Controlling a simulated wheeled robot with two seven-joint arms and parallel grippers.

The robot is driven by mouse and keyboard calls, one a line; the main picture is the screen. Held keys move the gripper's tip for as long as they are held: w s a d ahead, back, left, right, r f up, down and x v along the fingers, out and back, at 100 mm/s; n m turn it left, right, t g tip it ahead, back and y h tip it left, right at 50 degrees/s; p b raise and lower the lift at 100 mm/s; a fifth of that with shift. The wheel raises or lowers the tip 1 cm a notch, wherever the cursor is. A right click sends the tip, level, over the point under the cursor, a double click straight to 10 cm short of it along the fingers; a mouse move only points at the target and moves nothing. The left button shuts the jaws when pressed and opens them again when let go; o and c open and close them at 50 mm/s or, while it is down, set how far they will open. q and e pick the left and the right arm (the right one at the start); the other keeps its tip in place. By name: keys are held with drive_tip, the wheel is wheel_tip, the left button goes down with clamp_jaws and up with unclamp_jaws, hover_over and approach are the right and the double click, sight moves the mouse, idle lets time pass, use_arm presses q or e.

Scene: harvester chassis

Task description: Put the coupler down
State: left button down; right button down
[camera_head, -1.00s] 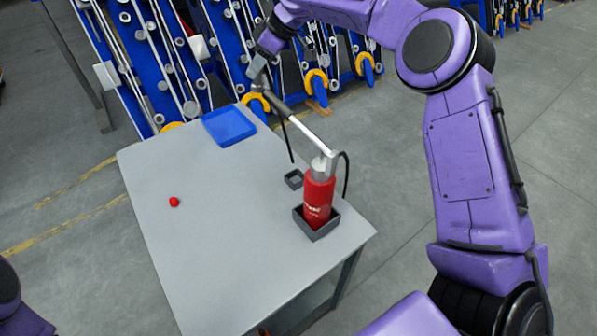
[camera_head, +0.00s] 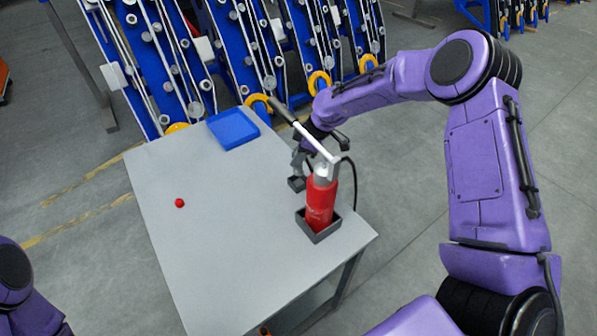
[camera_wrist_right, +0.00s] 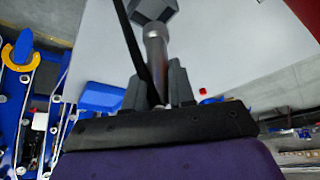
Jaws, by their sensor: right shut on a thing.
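The coupler (camera_wrist_right: 155,48) is a short metal cylinder on a black hose. My right gripper (camera_head: 301,160) is shut on it, and its fingers also show in the right wrist view (camera_wrist_right: 157,85). The small dark grey square holder (camera_head: 296,184) is on the table, right below this gripper in the head view. In the wrist view the coupler's far end meets the dark holder (camera_wrist_right: 152,9); I cannot tell how deep it sits. The red grease pump (camera_head: 320,203) stands upright in a larger grey holder (camera_head: 319,236) beside it. My left gripper is out of view.
The grey table (camera_head: 220,260) is mostly clear. A blue tray (camera_head: 233,129) lies at its back and a small red object (camera_head: 180,203) on its left part. The pump's lever (camera_head: 300,125) rises close to my right gripper. Blue harvester frames (camera_head: 235,50) stand behind.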

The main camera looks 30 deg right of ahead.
sight(299, 169)
wheel_tip(299, 169, down, 6)
drive_tip(key=shift+w+r+p, duration=0.1)
drive_tip(key=shift+p, duration=0.45)
drive_tip(key=shift+f, duration=0.3)
drive_tip(key=shift+f, duration=0.1)
drive_tip(key=c, duration=0.9)
unclamp_jaws()
drive_tip(key=shift+c, duration=0.2)
drive_tip(key=shift+d+r, duration=0.1)
drive_tip(key=shift+r, duration=0.25)
drive_tip(key=b+v, duration=0.1)
drive_tip(key=v, duration=1)
drive_tip(key=shift+r+b, duration=0.3)
drive_tip(key=shift+b, duration=0.05)
